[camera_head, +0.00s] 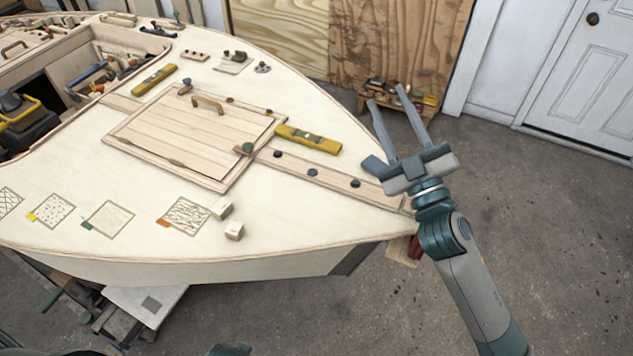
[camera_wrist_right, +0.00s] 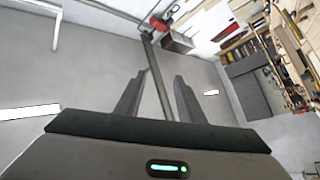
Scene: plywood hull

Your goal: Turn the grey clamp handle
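My right gripper (camera_head: 387,98) is raised in the air to the right of the pointed hull end. Its two fingers are apart and point up and away, with nothing visibly held. It also shows open in the right wrist view (camera_wrist_right: 161,76), where a long grey bar (camera_wrist_right: 156,80) appears between the fingers; I cannot tell its distance. I cannot pick out the grey clamp handle for certain in either view. A red object (camera_head: 414,247) shows by the hull tip, partly hidden by my right arm. My left gripper is not in view.
The plywood deck (camera_head: 130,210) carries a wooden hatch (camera_head: 190,135), yellow levels (camera_head: 308,139), sample squares (camera_head: 188,215) and small wooden blocks (camera_head: 234,230). An open cockpit with tools lies at the left. A crate (camera_head: 425,104) stands by the wall. Floor at the right is clear.

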